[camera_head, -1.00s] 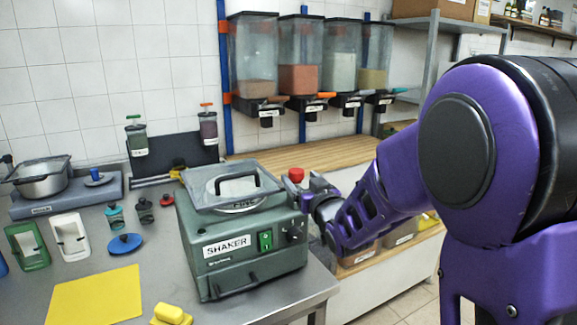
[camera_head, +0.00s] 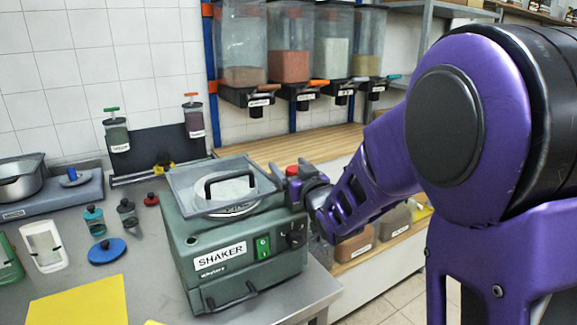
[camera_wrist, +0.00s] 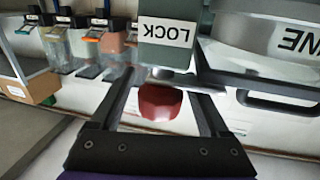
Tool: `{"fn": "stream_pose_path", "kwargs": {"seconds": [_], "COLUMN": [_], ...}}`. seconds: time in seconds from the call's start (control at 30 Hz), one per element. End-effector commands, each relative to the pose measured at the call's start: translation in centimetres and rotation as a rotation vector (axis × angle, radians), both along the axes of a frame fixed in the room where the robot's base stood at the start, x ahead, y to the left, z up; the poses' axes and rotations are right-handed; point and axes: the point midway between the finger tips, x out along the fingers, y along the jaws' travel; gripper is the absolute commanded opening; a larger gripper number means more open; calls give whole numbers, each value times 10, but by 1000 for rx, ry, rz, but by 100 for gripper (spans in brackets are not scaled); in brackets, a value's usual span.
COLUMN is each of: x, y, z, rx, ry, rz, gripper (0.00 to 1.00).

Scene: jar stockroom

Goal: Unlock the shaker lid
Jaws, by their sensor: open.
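The green shaker (camera_head: 222,285) stands on the steel bench with its lid (camera_head: 190,200) down over a round pan. The lid is a clear grey plate with a black handle. A red lock knob (camera_head: 292,171) is at the shaker's right rear corner; it also shows in the wrist view (camera_wrist: 160,102). A block with an upside-down "LOCK" label (camera_wrist: 166,32) is just above the knob there. My gripper (camera_wrist: 163,78) is open, with one finger on each side of the knob. Contact with the knob cannot be told. In the head view my gripper (camera_head: 300,182) is partly hidden.
A blue disc (camera_head: 107,251), small shaker bottles (camera_head: 94,221) and a yellow sheet (camera_head: 85,305) lie left of the shaker. Several hoppers (camera_head: 240,60) hang behind it. A wooden shelf (camera_head: 320,148) with bins lies beyond my arm.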

Motion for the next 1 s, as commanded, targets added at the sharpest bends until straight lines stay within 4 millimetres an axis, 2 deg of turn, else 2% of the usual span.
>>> {"fn": "stream_pose_path", "kwargs": {"seconds": [0.1, 0.53, 0.77, 1.0], "x": [0, 0, 0, 0], "y": [0, 0, -1, 1], "z": [0, 0, 0, 0], "rx": [0, 0, 1, 0], "ry": [0, 0, 0, 0], "rz": [0, 0, 9, 90], "gripper": [77, 0, 0, 0]}}
